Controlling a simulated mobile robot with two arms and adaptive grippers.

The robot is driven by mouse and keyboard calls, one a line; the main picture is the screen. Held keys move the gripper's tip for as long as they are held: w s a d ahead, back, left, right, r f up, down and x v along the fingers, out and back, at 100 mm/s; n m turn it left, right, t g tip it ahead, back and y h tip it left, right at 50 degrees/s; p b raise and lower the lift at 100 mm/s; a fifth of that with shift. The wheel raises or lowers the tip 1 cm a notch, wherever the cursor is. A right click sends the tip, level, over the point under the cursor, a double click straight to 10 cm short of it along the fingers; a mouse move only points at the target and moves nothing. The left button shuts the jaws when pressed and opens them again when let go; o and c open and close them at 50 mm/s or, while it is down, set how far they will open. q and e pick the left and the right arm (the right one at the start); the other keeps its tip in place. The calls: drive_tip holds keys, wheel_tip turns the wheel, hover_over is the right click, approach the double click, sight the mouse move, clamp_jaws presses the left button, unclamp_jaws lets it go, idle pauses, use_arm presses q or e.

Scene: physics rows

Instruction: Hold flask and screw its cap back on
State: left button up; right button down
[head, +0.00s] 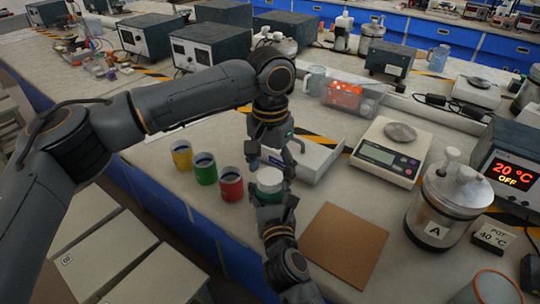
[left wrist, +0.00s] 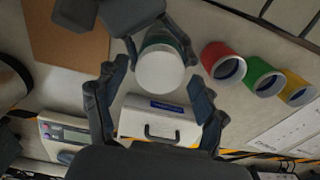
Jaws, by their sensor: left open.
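A flask with a green body (head: 268,192) stands upright at the bench's front edge, and it also shows in the left wrist view (left wrist: 158,42). A white round cap (head: 270,175) covers its top; it is a plain white disc in the left wrist view (left wrist: 160,72). I cannot tell whether it is tight. My right gripper (head: 274,200) comes from the front with its fingers around the flask body, shut on it. My left gripper (head: 273,157) points down above the cap. Its fingers are spread wide and empty in the left wrist view (left wrist: 155,105), apart from the cap.
Yellow (head: 181,157), green (head: 205,172) and red (head: 231,186) jars stand left of the flask. A brown board (head: 343,245) lies to the right.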

use_arm(q)
drive_tip(key=shift+f, duration=0.4)
drive_tip(key=shift+c, duration=0.4)
drive_tip(key=c, duration=1.1)
drive_tip(key=o, duration=1.3)
drive_tip(key=shift+o, duration=0.2)
wheel_tip(320, 180, up, 12)
